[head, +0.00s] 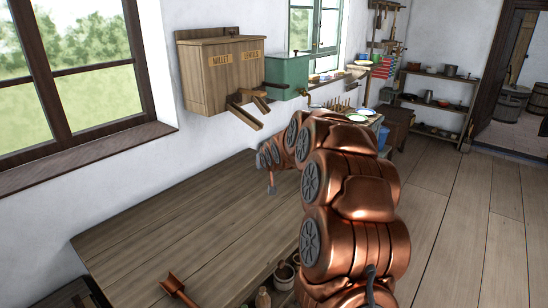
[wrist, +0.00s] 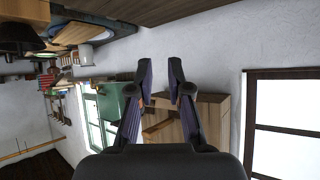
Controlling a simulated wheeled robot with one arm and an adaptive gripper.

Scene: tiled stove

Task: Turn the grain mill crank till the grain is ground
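My gripper (head: 271,188) is over the wooden counter, below and apart from the mill, partly hidden by my arm. In the wrist view my gripper (wrist: 160,72) is open and empty, with the green box (wrist: 112,103) and the dispenser (wrist: 208,115) beyond the fingers. No grain is visible.
The long wooden counter (head: 175,220) is mostly clear, with a copper-coloured tool (head: 178,288) at its front edge. Plates and bowls (head: 355,117) stand beyond my arm. Shelves with pots (head: 438,100) are at the back wall. The plank floor (head: 470,230) on the right is free.

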